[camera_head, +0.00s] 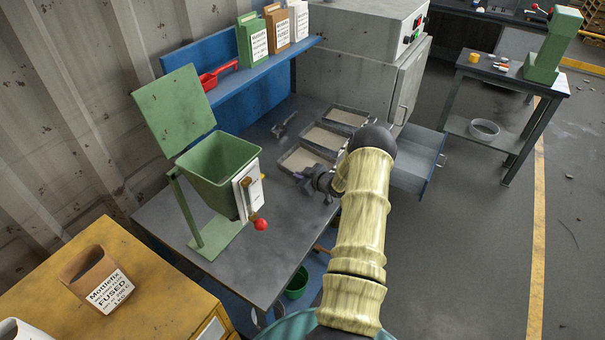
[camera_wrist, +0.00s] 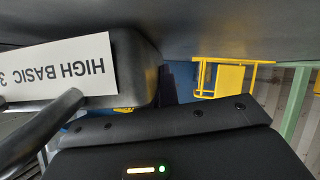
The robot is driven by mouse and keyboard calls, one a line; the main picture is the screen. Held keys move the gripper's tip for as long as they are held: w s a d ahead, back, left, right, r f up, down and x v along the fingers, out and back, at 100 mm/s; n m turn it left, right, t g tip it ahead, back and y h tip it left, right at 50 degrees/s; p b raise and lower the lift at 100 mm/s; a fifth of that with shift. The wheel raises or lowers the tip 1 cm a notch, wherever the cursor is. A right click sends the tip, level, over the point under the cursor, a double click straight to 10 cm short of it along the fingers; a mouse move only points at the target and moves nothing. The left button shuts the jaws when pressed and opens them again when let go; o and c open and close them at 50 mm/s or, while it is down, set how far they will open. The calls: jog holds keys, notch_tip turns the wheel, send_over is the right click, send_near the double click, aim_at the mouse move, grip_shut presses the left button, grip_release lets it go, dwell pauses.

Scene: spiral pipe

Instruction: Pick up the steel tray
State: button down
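Three shallow rectangular steel trays with pale contents lie in a row on the dark workbench in the head view: a near one (camera_head: 283,166), a middle one (camera_head: 325,138) and a far one (camera_head: 349,116). My gripper (camera_head: 318,181) hangs low over the bench beside the near tray, at its right front. My arm covers part of the trays' right side. Whether the gripper touches the tray, and whether its fingers are open, is too small to tell. In the wrist view, a white label (camera_wrist: 60,70) reading "HIGH BASIC 3" shows upside down, close to the camera.
A green hopper (camera_head: 218,168) with a red-knobbed lever stands left of the trays. A grey furnace cabinet (camera_head: 355,50) stands behind them. An open drawer (camera_head: 414,168) juts out at the right. A blue shelf (camera_head: 250,76) holds bags and a red scoop.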

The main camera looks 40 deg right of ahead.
notch_tip(320, 180, up, 10)
jog(key=shift+r+b, duration=0.1)
jog(key=shift+b, duration=0.9)
dwell(1.0)
